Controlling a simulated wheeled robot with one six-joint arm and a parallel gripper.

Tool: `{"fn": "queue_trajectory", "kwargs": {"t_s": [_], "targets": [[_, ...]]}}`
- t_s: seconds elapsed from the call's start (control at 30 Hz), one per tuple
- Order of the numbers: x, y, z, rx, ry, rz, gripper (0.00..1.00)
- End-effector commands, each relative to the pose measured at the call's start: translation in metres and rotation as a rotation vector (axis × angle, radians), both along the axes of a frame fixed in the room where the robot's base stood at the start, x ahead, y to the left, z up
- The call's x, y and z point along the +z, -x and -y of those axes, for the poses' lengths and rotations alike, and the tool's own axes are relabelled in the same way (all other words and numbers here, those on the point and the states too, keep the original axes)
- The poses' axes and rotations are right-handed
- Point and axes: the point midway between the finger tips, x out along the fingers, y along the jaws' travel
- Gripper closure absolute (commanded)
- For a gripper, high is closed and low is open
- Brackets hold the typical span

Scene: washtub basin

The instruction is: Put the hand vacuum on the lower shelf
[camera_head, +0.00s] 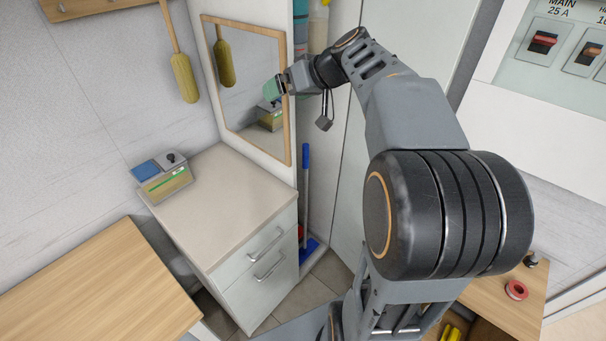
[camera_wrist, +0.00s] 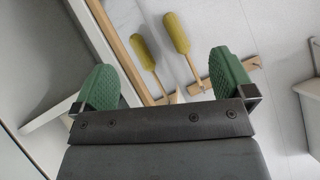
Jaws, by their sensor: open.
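My gripper (camera_head: 273,87) is raised in front of the wall mirror, above the drawer cabinet. In the wrist view its two green fingers (camera_wrist: 165,80) are spread wide with nothing between them. I cannot pick out a hand vacuum with certainty in either view. A yellow object (camera_head: 450,332) shows partly at the bottom edge of the head view, below the right-hand wooden top; it is too cut off to name. I cannot tell which surface is the lower shelf.
A drawer cabinet (camera_head: 235,190) carries a grey device (camera_head: 166,183) with a blue top. A yellow duster (camera_head: 185,78) hangs beside the mirror (camera_head: 240,55). A blue-handled mop (camera_head: 306,190) stands behind the cabinet. A bare wooden top (camera_head: 95,290) is at left; red tape (camera_head: 516,290) lies at right.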

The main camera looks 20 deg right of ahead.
Motion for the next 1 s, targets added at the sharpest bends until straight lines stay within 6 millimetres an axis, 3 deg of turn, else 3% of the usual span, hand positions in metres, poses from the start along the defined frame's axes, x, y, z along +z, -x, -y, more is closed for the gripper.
{"fn": "queue_trajectory", "kwargs": {"t_s": [0.03, 0.13, 0.3, 0.4, 0.6, 1.0], "targets": [[-0.021, 0.025, -0.023, -0.009, 0.032, -0.095, 0.00], [-0.068, 0.076, -0.050, -0.069, 0.123, -0.276, 0.00], [-0.129, 0.148, -0.064, -0.174, 0.287, -0.434, 0.00], [-0.152, 0.175, -0.063, -0.222, 0.360, -0.464, 0.00], [-0.173, 0.198, -0.059, -0.267, 0.427, -0.476, 0.00], [-0.175, 0.200, -0.058, -0.273, 0.434, -0.478, 0.00]]}}
